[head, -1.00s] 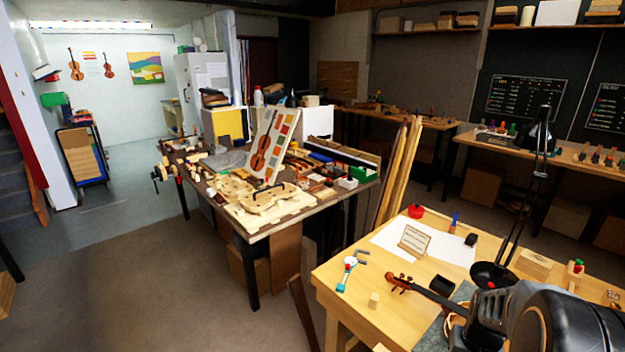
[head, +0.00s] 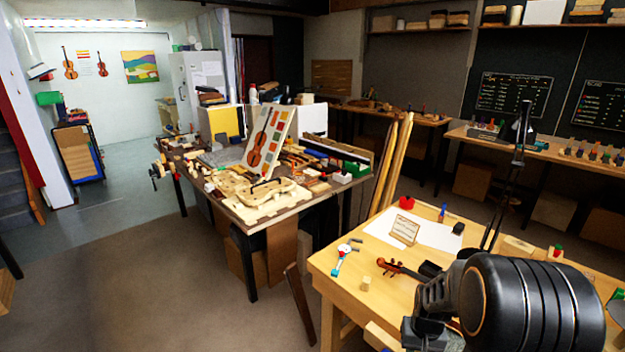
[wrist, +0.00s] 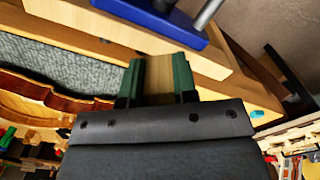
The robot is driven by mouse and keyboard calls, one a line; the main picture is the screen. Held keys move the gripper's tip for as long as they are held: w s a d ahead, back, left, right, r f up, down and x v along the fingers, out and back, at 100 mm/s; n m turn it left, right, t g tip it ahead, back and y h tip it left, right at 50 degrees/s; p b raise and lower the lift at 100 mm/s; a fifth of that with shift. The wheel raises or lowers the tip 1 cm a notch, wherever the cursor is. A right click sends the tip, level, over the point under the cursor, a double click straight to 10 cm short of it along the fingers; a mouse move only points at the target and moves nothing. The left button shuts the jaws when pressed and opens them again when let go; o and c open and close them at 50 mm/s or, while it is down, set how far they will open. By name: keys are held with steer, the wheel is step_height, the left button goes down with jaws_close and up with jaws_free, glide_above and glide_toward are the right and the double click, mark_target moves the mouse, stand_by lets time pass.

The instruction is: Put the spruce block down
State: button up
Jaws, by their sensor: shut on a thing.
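My gripper (wrist: 160,66) shows in the wrist view with its two green-lined fingers shut on a plain tan wooden block, the spruce block (wrist: 159,82). The block fills the gap between the fingers. Its lower part is hidden by the dark gripper body. The block appears over or near the edge of the light wooden bench (wrist: 120,50); I cannot tell whether it touches it. In the head view my own dark arm covers the bench's right front, and the fingers and held block cannot be made out there.
A violin body (wrist: 40,95) and a blue item (wrist: 155,18) show in the wrist view.

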steer(key=w+a+f+n, duration=0.2)
steer(key=w+a+f, duration=0.2)
steer(key=a+f, duration=0.4)
steer(key=shift+a, duration=0.9)
steer(key=shift+w+a, duration=0.1)
